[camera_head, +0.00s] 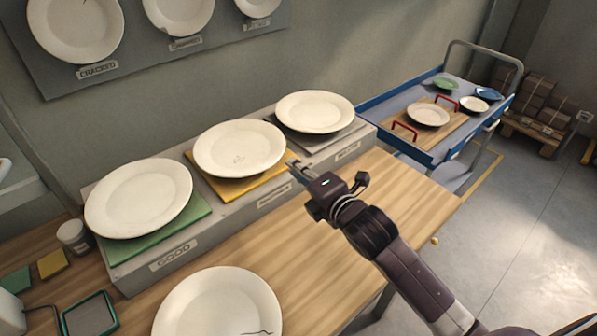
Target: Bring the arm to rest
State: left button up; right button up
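My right gripper (298,170) reaches in from the lower right, its tips close to the right edge of the white plate on the yellow mat (235,188). It appears to hold nothing, but the gap between its fingers is too small to judge. That middle plate (240,147) has faint marks near its centre. My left gripper is not in view.
A plain plate (138,198) lies on a green mat behind the GOOD label; another (315,111) lies on a grey mat. A cracked plate (217,305) sits at the front. A blue-edged cart (430,150) stands beyond. The wooden tabletop (300,255) below my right arm is clear.

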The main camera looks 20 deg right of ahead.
jog(key=shift+s+d+r, duration=0.1)
jog(key=shift+s, duration=0.2)
